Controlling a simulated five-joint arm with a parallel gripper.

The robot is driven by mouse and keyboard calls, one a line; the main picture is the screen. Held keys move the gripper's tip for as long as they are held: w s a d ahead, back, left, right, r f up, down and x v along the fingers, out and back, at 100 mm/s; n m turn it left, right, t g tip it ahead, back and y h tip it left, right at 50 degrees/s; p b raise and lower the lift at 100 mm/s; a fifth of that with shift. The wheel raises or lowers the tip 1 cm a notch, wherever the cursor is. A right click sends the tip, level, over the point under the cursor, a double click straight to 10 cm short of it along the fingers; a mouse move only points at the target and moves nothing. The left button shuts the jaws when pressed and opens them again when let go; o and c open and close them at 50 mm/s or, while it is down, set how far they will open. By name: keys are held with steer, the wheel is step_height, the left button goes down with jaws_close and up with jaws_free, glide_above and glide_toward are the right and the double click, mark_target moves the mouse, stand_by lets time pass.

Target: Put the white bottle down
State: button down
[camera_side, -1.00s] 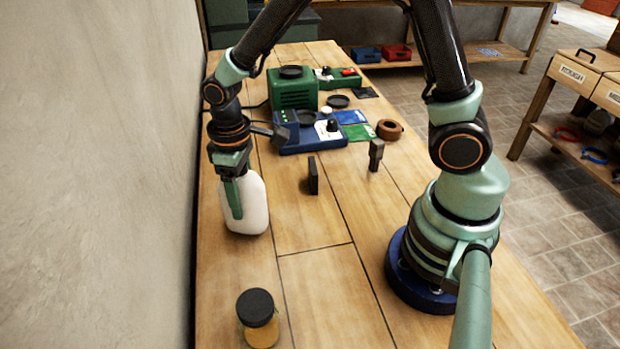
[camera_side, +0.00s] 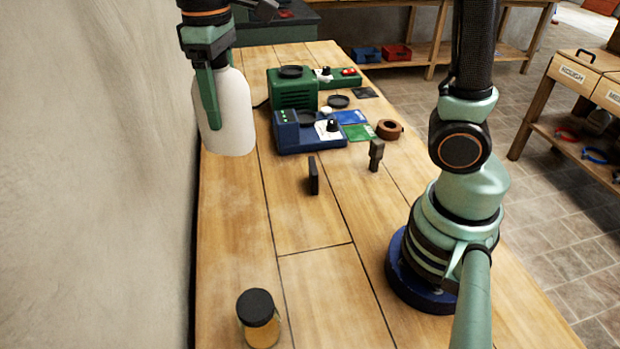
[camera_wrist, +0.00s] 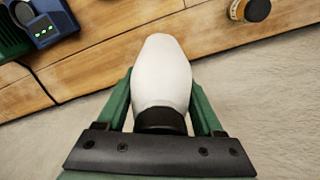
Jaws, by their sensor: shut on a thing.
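The white bottle (camera_side: 232,112) is held upright in the air at the upper left of the side view, over the wall side of the table. My gripper (camera_side: 211,100) is shut on it, with a green finger along its near side. In the wrist view the white bottle (camera_wrist: 161,78) sits between both green fingers of my gripper (camera_wrist: 160,105), its dark neck towards the palm. In the side view the far finger is hidden behind the bottle.
A jar with a black lid (camera_side: 258,318) stands at the table's near left. A blue device (camera_side: 300,133) and a green device (camera_side: 291,92) stand farther back. Small dark upright blocks (camera_side: 313,176) (camera_side: 376,154) stand mid-table. The wall is close on the left. The front middle is bare.

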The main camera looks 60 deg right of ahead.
steer(key=w+d+m, duration=0.4)
steer(key=w+d, duration=1)
steer(key=d, duration=0.1)
steer(key=f, duration=2)
steer(key=shift+w, duration=0.2)
steer(key=shift+f, duration=0.1)
jaws_free()
steer(key=shift+f, duration=0.1)
